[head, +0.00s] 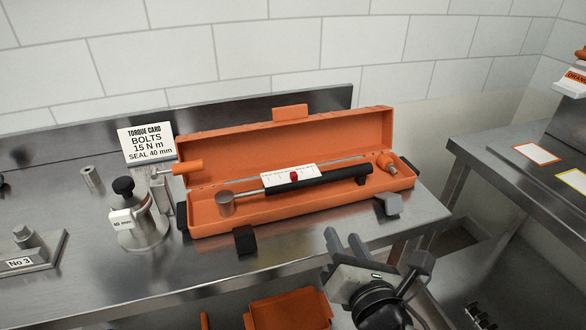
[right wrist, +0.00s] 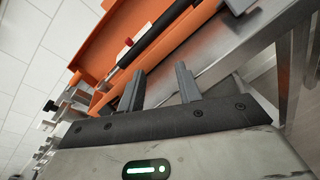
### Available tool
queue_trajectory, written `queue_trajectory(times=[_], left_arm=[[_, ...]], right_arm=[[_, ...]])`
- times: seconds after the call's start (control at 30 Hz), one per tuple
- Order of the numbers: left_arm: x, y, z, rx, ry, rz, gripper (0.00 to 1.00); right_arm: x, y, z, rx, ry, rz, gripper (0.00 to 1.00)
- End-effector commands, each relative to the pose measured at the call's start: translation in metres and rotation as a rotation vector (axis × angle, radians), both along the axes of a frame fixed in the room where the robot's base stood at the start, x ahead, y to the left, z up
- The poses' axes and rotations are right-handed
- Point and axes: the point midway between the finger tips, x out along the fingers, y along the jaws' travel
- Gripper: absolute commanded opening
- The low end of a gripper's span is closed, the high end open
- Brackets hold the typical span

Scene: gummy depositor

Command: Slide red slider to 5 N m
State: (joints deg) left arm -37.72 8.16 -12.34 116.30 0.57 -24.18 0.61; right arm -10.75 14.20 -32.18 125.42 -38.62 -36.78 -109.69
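The red slider (head: 294,177) sits near the middle of a white scale (head: 275,180) on the torque wrench (head: 320,178). The wrench has a black handle and a round metal head, and lies in an open orange case (head: 290,213). The red slider also shows in the right wrist view (right wrist: 129,42). My right gripper (head: 347,243) is open and empty, in front of the case near the bench's front edge. In the right wrist view its fingers (right wrist: 160,88) point toward the case and are apart from it. My left gripper is not in view. The scale numbers are too small to read.
A torque card (head: 147,143) reads bolts 15 N m, seal 40 mm. A metal fixture (head: 140,220) stands left of the case. Another bench (head: 520,155) stands at right.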

Motion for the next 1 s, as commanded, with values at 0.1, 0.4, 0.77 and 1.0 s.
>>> queue_trajectory(times=[0.1,0.4,0.77,1.0], left_arm=[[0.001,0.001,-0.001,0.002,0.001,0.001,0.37],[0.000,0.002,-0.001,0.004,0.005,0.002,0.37],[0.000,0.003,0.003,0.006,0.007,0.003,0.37],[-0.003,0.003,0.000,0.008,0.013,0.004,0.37]], right_arm=[[0.004,0.019,0.017,-0.256,-0.147,0.088,0.35],[0.018,0.040,0.026,-0.437,-0.267,0.154,0.35],[0.090,0.064,0.026,-0.431,-0.263,0.152,0.35],[0.133,0.078,0.026,-0.430,-0.262,0.153,0.35]])
